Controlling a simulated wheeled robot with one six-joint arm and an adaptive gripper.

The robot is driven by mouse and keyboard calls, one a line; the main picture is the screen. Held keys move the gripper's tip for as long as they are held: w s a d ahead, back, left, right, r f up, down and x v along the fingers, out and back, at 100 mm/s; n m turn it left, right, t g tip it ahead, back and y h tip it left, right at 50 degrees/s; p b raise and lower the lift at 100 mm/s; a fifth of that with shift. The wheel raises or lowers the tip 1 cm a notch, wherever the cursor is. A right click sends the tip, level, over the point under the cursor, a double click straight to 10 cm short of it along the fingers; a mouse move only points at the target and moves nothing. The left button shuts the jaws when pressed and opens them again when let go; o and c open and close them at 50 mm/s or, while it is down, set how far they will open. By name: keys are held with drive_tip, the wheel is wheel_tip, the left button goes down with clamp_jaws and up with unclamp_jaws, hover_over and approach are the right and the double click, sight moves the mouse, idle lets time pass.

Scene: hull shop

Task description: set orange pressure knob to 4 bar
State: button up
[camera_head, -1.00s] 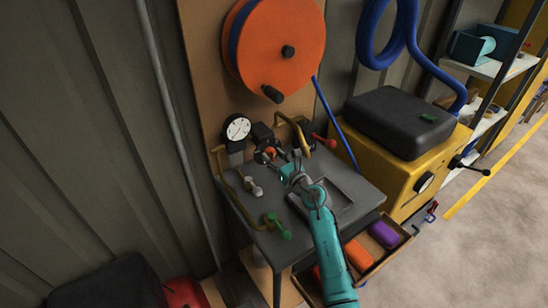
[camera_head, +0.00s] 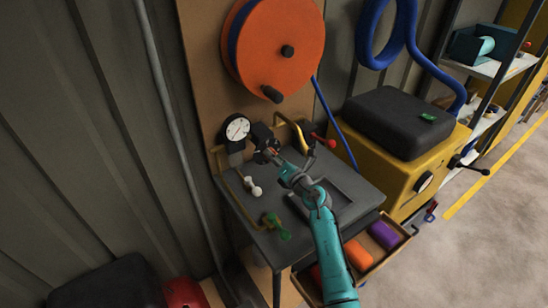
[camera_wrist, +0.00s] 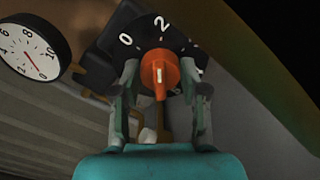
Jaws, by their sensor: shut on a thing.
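The orange pressure knob (camera_wrist: 160,70) sits on a black dial plate (camera_wrist: 142,38) marked 0 and 2; a further marking at the right is partly hidden. The knob's white line stands about upright in the wrist view, roughly toward the 2. My gripper (camera_wrist: 160,85) is shut on the knob, one finger on each side. In the head view my gripper (camera_head: 271,154) is at the black regulator and mostly hides the knob. The round white pressure gauge (camera_head: 237,129) is left of it; it also shows in the wrist view (camera_wrist: 30,52) with a red needle.
A yellow bent pipe and red-handled valve (camera_head: 329,142) stand close right of my gripper. A white-handled valve (camera_head: 253,187) and a green-handled valve (camera_head: 279,229) are at the bench's left. An orange hose reel (camera_head: 280,45) hangs above.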

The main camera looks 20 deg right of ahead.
drive_tip(key=shift+m, duration=0.7)
drive_tip(key=o, duration=1.1)
drive_tip(key=shift+s, duration=0.1)
drive_tip(key=v, duration=1.2)
drive_tip(key=shift+o, duration=0.2)
